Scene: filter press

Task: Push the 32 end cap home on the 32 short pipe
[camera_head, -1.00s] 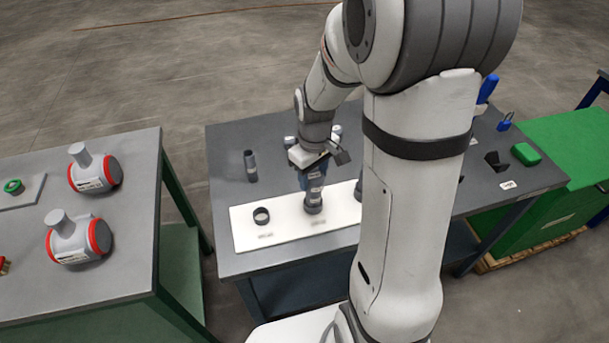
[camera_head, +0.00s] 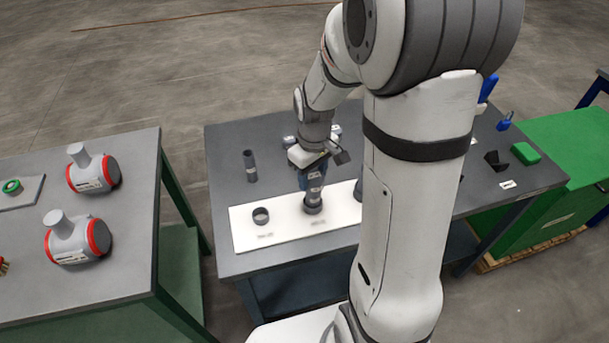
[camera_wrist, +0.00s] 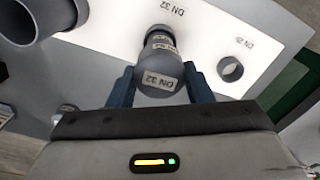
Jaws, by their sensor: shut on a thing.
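The grey 32 end cap (camera_wrist: 160,76), marked DN 32, is between the two blue fingers of my gripper (camera_wrist: 161,88) in the wrist view. My gripper (camera_head: 312,178) is shut on it over the white board. The 32 short pipe (camera_wrist: 160,40) shows just beyond the cap, in line with it. In the head view the pipe (camera_head: 313,196) stands upright in a dark foot on the board. How deep the cap sits on the pipe is hidden.
The white board (camera_head: 245,236) lies on a dark table. An empty ring (camera_head: 261,215) stands left of the pipe, and a dark tube (camera_head: 250,166) stands behind it. A wider grey pipe (camera_wrist: 38,14) is close by in the wrist view. My arm hides the board's right end.

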